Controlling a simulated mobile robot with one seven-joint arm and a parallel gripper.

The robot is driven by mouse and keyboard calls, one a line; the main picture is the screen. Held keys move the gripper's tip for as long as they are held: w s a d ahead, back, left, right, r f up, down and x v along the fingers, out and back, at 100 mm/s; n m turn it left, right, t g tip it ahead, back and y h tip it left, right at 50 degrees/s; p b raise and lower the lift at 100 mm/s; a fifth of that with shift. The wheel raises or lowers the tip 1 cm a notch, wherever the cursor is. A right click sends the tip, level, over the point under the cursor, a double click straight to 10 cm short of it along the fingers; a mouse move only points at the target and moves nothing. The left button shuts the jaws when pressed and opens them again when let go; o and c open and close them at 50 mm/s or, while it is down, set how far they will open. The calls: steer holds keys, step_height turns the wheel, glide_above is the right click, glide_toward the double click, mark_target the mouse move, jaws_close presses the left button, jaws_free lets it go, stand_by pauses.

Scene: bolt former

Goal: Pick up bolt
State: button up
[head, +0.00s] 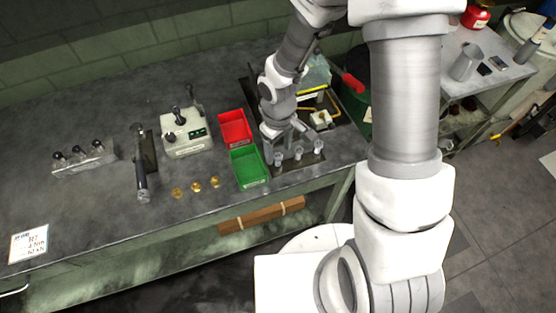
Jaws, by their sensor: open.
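Three small silver bolts stand on a dark plate (290,168) near the front edge of the bench: a left bolt (278,159), a middle bolt (298,154) and a right bolt (318,147). My gripper (289,144) is open above and just behind these bolts, with its fingers pointing down. It appears empty. Whether a finger touches any bolt cannot be told from this view.
A green bin (248,168) and a red bin (234,128) sit left of the plate. Three brass pieces (196,187) lie near the front edge. A control box (186,133) with levers stands behind them.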

mark_target(278, 156)
steer(key=shift+w+a+f, duration=0.1)
steer(key=shift+w+f, duration=0.05)
steer(key=shift+f, duration=1.95)
jaws_close()
